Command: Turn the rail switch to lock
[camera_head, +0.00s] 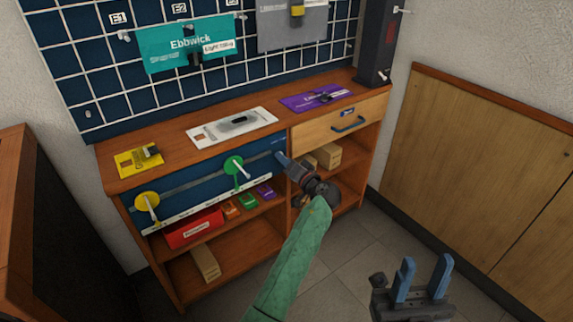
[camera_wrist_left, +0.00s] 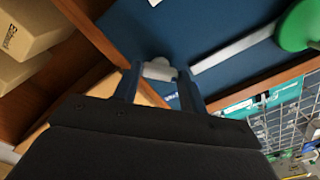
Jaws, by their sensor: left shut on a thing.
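A thin grey rail (camera_head: 203,176) runs along the blue front panel (camera_head: 190,190) of the wooden bench. A yellow round dial (camera_head: 147,201) and a green round dial (camera_head: 234,164), each with a pale lever, sit on it. My left gripper (camera_head: 281,158) is at the rail's right end, against the panel. In the left wrist view its fingers (camera_wrist_left: 160,85) are shut on a small pale grey knob (camera_wrist_left: 158,68), seemingly the rail switch; in the head view the gripper hides it. The green dial also shows in the left wrist view (camera_wrist_left: 298,27). My right gripper (camera_head: 427,272) is open and empty, over the floor.
On the bench top lie a yellow card (camera_head: 138,161), a white card (camera_head: 232,126) and a purple card (camera_head: 316,97). A closed drawer (camera_head: 342,124) and a shelf with cardboard boxes (camera_head: 327,156) are right of the left gripper. A red box (camera_head: 193,228) stands below the panel.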

